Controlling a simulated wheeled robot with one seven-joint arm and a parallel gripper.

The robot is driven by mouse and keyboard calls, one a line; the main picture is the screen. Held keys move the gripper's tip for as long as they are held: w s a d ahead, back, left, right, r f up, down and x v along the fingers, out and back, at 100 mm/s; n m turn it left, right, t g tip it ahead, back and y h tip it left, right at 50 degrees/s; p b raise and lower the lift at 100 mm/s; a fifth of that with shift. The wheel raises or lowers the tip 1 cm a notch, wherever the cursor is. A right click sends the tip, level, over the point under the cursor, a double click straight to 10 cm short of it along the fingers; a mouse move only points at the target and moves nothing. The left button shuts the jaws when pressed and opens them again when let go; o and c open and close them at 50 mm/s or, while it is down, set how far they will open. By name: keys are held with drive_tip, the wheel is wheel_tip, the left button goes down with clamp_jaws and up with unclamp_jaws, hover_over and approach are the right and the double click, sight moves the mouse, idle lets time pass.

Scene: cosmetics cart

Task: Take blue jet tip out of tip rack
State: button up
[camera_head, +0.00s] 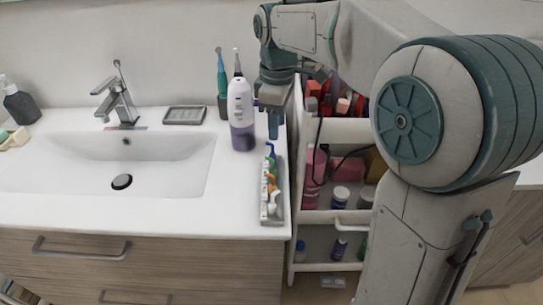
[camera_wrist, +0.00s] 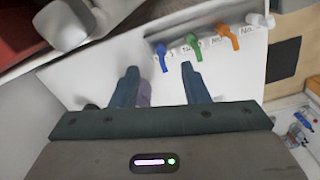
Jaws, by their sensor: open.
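The tip rack (camera_head: 280,203) is a narrow grey tray with white labels on the right edge of the white counter, holding several coloured tips in a row. The blue jet tip (camera_head: 271,150) stands at its far end; in the wrist view the blue tip (camera_wrist: 162,56) shows just beyond the fingertips, between their lines. A green tip (camera_wrist: 193,45) and an orange tip (camera_wrist: 228,36) follow to its right. My gripper (camera_head: 273,127) points down above the rack's far end. In the wrist view my gripper (camera_wrist: 160,75) is open and nothing shows between its fingers.
A white and purple oral irrigator (camera_head: 240,117) stands just left of my gripper. The sink (camera_head: 180,165) lies left. A white cart (camera_head: 345,217) with bottles stands right.

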sight(274, 154)
wheel_tip(274, 154, down, 4)
drive_tip(key=shift+r, duration=0.15)
drive_tip(key=shift+a+f+b, duration=0.2)
drive_tip(key=shift+f, duration=1.15)
drive_tip(key=shift+a+f+b, duration=0.15)
drive_tip(key=shift+f, duration=1.15)
clamp_jaws()
